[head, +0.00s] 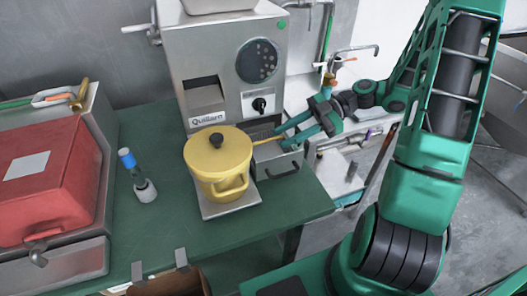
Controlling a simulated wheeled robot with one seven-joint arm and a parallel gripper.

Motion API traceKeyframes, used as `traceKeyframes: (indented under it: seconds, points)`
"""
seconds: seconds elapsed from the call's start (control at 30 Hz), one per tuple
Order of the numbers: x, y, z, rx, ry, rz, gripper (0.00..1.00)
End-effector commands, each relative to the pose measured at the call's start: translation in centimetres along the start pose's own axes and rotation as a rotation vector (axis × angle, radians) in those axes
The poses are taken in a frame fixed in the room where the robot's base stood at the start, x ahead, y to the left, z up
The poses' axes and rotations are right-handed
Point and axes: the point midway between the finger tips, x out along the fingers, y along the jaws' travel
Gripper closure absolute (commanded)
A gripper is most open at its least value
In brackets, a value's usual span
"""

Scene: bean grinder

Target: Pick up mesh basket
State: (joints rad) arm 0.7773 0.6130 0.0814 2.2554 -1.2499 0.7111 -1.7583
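No mesh surface is clear enough for me to name a mesh basket with certainty. A brown container (182,284) with two grey hooks at the counter's front edge is cut off by the bottom of the picture. A yellow lidded pot (222,172) with a black knob stands upright under the grinder. My gripper (281,137) is just right of the pot, its two green fingers pointing left. A thin yellow handle-like piece (266,138) reaches from the pot to between the fingertips. I cannot tell whether the fingers grip it.
The grey grinder (221,66) stands behind the pot, which rests on a metal plate (228,209). A red box (42,185) sits in a metal unit at left. The green counter (150,232) has free room in front.

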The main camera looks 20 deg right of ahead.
Motion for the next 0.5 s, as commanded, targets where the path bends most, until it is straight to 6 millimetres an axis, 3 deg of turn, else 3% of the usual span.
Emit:
traceKeyframes:
  seconds: [0.17, 0.5]
  points:
    - [1.1, 0.2, -0.2, -0.001, -0.001, -0.002, 0.7]
    - [5.2, 0.7, -0.9, 0.001, 0.0, -0.001, 0.7]
